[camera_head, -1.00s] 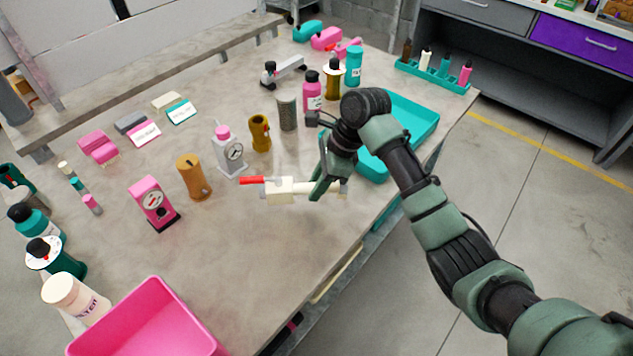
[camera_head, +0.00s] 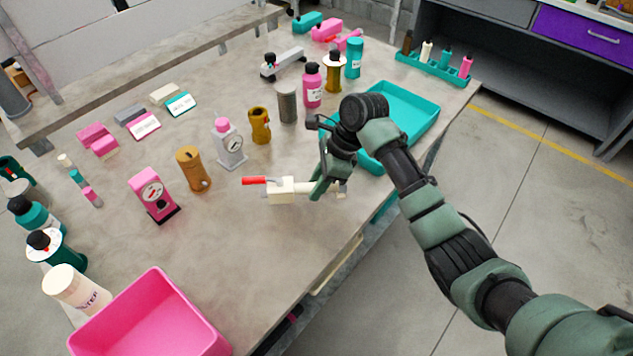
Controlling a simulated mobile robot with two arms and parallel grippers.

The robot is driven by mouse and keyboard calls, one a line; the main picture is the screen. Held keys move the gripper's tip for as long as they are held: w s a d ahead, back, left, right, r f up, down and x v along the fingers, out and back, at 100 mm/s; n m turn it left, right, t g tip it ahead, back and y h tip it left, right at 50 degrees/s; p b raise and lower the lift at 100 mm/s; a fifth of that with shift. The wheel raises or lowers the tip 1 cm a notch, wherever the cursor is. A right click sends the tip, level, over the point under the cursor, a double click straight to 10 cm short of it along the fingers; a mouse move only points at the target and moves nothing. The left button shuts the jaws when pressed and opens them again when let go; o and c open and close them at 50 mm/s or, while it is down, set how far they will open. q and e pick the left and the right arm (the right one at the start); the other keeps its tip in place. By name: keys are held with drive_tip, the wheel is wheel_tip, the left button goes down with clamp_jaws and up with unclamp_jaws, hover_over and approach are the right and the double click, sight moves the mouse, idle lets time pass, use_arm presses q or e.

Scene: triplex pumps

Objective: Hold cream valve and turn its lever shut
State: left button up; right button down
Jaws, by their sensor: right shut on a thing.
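The cream valve (camera_head: 283,190) is near the middle of the grey table in the head view. It has a cream block body with a pipe running to the right and a red lever (camera_head: 255,181) pointing left from its top. My right gripper (camera_head: 322,187) is shut on the valve's pipe, right of the block, and its fingers hide part of the pipe. I cannot tell if the valve touches the table. The lever is free, with nothing on it. My left gripper is not in view.
A grey gauge (camera_head: 229,146), an orange-brown cylinder (camera_head: 193,170) and a pink gauge (camera_head: 153,194) stand left of the valve. A teal tray (camera_head: 425,105) lies behind my right arm. A pink bin (camera_head: 150,318) is at the front left. Table in front of the valve is clear.

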sight(317, 204)
drive_tip(key=shift+f+b, duration=0.3)
drive_tip(key=shift+f, duration=1.8)
idle(1.0)
drive_tip(key=c, duration=1.1)
unclamp_jaws()
drive_tip(key=shift+c, duration=0.2)
